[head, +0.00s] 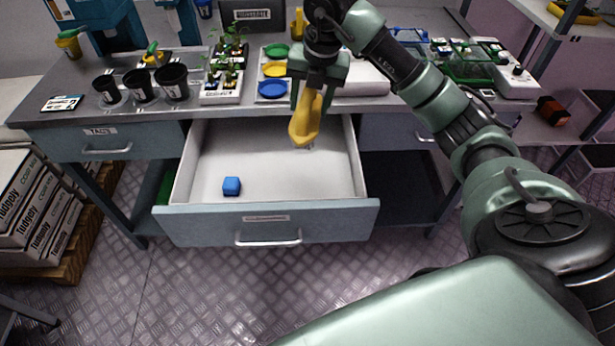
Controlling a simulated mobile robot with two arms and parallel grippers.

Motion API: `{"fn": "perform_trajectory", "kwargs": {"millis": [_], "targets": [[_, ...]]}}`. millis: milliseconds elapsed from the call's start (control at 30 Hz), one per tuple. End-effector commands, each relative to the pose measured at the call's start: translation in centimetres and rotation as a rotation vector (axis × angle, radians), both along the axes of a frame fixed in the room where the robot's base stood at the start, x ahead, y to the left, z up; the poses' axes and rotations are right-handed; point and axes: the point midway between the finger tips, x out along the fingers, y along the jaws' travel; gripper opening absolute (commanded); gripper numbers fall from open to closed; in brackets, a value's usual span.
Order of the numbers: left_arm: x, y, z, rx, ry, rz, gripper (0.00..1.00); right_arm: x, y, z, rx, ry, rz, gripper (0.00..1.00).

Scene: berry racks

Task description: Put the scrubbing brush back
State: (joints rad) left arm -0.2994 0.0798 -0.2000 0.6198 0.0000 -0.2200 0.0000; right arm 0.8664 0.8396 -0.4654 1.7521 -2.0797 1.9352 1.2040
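The yellow scrubbing brush (304,122) hangs tilted from my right gripper (309,97), above the back right part of the open drawer (270,218). The gripper's fingers are closed around its upper part, which they partly hide. The drawer is pulled out from under the workbench and has a white inside. A blue cube (231,186) lies in its front left part. I cannot tell whether the brush touches the drawer floor. My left gripper is not in view.
On the bench (205,110) stand black pots (139,86), a white seedling tray (222,87), a rack of coloured dishes (273,89) and green-lidded boxes (468,70). The drawer's middle is clear.

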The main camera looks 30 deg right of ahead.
Motion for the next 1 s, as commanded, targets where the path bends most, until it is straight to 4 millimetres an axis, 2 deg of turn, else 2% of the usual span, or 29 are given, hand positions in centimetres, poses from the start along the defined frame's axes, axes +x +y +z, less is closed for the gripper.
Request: {"fn": "perform_trajectory", "kwargs": {"millis": [100,267,700,833,1000], "targets": [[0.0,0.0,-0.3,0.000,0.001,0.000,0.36,0.3,-0.8,-0.1,0.001,-0.001,-0.125,0.00],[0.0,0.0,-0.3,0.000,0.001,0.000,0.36,0.3,-1.1,-1.3,0.001,0.003,-0.188,0.00],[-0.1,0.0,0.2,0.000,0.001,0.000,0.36,0.2,-1.1,-12.5,0.002,0.006,-0.188,0.00],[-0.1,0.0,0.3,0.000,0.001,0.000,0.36,0.2,-1.1,-14.8,0.001,0.003,-0.186,0.00],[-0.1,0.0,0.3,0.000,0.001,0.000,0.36,0.3,-1.1,-15.9,0.002,0.000,-0.186,0.00]]}}
